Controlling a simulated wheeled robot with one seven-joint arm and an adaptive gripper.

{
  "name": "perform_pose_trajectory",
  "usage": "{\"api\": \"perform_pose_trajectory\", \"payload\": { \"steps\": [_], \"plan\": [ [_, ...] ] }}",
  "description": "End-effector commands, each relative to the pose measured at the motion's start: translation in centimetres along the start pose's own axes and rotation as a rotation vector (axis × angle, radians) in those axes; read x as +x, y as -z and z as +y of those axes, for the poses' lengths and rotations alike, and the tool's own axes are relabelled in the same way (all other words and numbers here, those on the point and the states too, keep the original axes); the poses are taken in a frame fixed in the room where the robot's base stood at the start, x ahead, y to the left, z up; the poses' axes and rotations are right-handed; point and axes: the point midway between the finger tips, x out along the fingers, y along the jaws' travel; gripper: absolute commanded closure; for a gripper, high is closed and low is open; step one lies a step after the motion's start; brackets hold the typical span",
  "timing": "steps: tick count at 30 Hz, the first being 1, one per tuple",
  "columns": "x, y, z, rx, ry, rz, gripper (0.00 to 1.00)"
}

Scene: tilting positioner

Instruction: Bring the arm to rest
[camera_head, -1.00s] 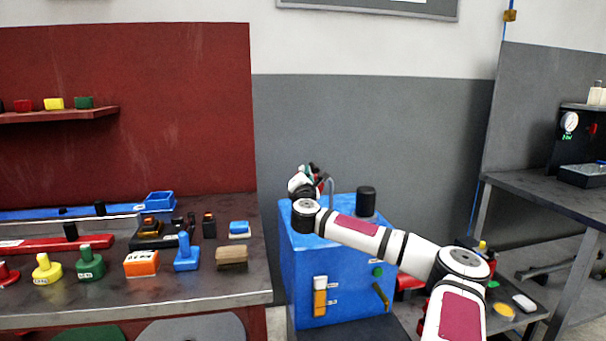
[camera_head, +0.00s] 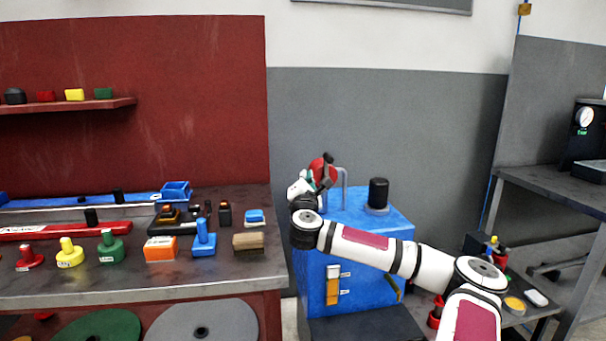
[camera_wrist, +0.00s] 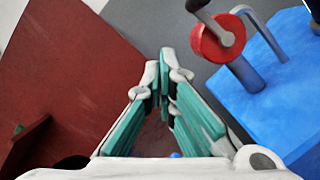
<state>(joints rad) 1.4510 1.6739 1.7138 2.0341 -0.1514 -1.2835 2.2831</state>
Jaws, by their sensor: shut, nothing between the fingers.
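My gripper (camera_wrist: 166,72) fills the middle of the wrist view, its teal-padded fingers shut with nothing between them. In the head view my gripper (camera_head: 306,181) is small, at the left back of the blue cabinet (camera_head: 360,228), partly hidden by my own wrist. My arm stretches from the lower right across the front of the cabinet, bent at the elbow. A red wheel with a crank (camera_wrist: 218,38) shows beyond and right of the fingers in the wrist view. It also shows in the head view (camera_head: 322,172), close to the gripper; I cannot tell the exact gap.
A workbench (camera_head: 120,290) with coloured knobs and blocks stands left. The cabinet carries a black cylinder (camera_head: 378,193) and a bent grey pipe (camera_head: 343,180). A dark table (camera_head: 560,195) stands right. A small low table (camera_head: 520,312) with loose items is beside my elbow.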

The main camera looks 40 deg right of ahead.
Motion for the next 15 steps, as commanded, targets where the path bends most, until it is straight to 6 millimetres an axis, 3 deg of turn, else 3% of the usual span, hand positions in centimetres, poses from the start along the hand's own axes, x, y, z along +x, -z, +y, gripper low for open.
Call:
{"api": "perform_pose_trajectory", "payload": {
  "steps": [10,13,15],
  "plan": [
    [-0.5,0.1,0.2,-0.005,-0.004,0.003,1.00],
    [-0.9,1.3,1.9,-0.049,-0.044,0.032,1.00],
    [-1.6,3.0,4.2,-0.117,-0.102,0.073,1.00]
  ]
}}
